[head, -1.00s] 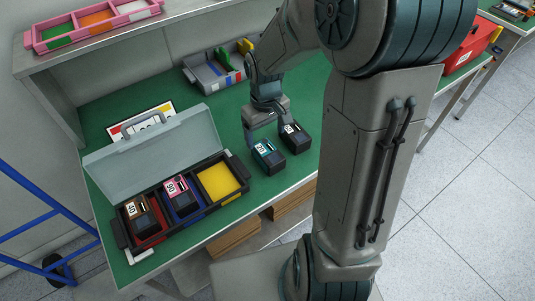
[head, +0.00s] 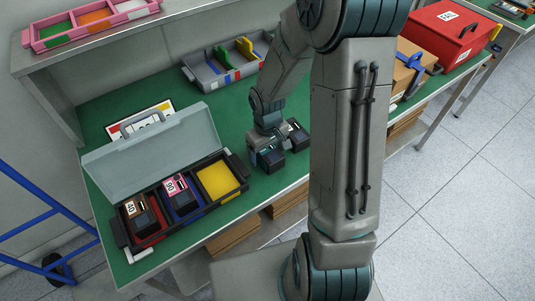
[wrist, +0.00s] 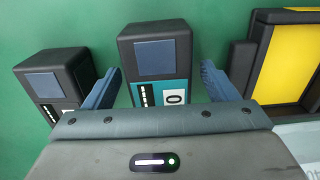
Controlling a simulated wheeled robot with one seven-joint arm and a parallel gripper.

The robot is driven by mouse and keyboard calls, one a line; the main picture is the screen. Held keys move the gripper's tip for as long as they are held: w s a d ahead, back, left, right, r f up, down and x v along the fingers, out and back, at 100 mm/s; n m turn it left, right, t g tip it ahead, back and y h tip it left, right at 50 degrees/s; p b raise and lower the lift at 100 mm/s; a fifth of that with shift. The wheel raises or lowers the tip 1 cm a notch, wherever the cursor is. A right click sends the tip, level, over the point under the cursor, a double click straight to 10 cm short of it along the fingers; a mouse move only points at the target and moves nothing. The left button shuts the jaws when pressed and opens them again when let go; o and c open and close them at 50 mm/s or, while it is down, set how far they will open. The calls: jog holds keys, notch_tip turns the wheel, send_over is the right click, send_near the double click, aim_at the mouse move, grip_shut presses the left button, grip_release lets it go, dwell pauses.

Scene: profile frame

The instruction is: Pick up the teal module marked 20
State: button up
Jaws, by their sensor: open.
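The teal module (wrist: 160,55) is a dark block with a teal label; a "0" shows, and the rest of its number is hidden by my gripper. It stands on the green bench top. My gripper (wrist: 161,88) is open above it, with one blue finger on each side of the module in the wrist view. I cannot tell whether the fingers touch it. In the head view my gripper (head: 268,147) is down over the teal module (head: 271,160), mostly covering its top. A second dark module (head: 299,140) stands close by; it also shows left of the left finger in the wrist view (wrist: 55,80).
A black case (head: 205,207) with an open grey lid (head: 150,155) holds a red-bay module (head: 141,215) and a pink-labelled module (head: 178,190); its yellow bay (head: 216,181) is empty. A grey divided bin (head: 225,65) stands behind. Bare green bench lies around the modules.

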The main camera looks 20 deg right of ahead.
aim_at(270, 150)
jog(key=c, duration=1.2)
jog(key=shift+r, duration=0.1)
jog(key=shift+r, duration=0.45)
jog(key=r, duration=0.3)
jog(key=shift+s+d+r, duration=0.2)
jog(key=shift+d+r, duration=0.2)
jog(key=s+d+r, duration=0.4)
jog(key=s+d, duration=0.1)
jog(key=s+d+r, duration=0.2)
jog(key=shift+s+d+r, duration=0.1)
jog(key=shift+s+d, duration=0.15)
jog(key=shift+d, duration=0.15)
